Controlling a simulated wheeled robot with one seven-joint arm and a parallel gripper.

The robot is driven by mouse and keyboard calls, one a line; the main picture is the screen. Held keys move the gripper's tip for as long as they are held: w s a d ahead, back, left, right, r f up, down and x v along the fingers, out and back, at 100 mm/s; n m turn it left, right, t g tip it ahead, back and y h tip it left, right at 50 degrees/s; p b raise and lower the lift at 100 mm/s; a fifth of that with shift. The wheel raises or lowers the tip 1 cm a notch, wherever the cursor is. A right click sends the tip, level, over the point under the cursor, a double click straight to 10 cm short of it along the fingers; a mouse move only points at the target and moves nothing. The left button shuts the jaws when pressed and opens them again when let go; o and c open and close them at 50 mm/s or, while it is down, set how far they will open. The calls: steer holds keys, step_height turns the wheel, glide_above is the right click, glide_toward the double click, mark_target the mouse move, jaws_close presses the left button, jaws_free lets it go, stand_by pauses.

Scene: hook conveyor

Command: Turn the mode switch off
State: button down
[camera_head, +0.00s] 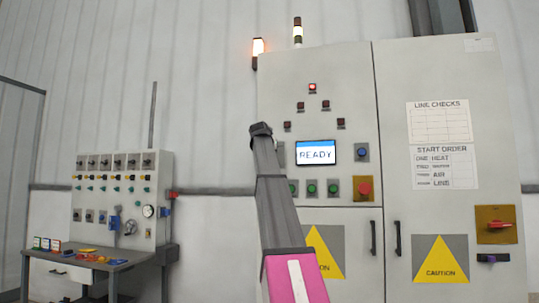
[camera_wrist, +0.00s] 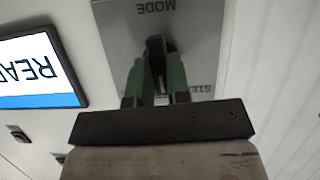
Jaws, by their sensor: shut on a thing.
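The mode switch is a dark knob (camera_wrist: 172,47) on a grey plate (camera_wrist: 118,32) marked MODE, upside down in the wrist view. My gripper (camera_wrist: 158,68) has its green fingers closed on either side of the knob. The fingers cover much of the knob and part of a lower label, so I cannot tell its setting. In the head view my arm reaches up to the cabinet just left of the READY screen (camera_head: 317,153). My arm hides the switch there; a strip of its grey plate (camera_head: 281,155) shows beside the arm.
Green buttons (camera_head: 311,188) and a red emergency button (camera_head: 364,189) on a yellow plate sit below the screen. A blue-knobbed switch (camera_head: 361,152) is right of it. A red-handled isolator (camera_head: 497,225) is far right. A bench with a control panel (camera_head: 120,185) stands left.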

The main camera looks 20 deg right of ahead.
stand_by(0.4)
steer(key=c, duration=1.1)
jaws_free()
steer(key=shift+s, duration=0.1)
steer(key=v, duration=1)
steer(key=shift+s+r, duration=0.2)
steer(key=shift+s, duration=0.1)
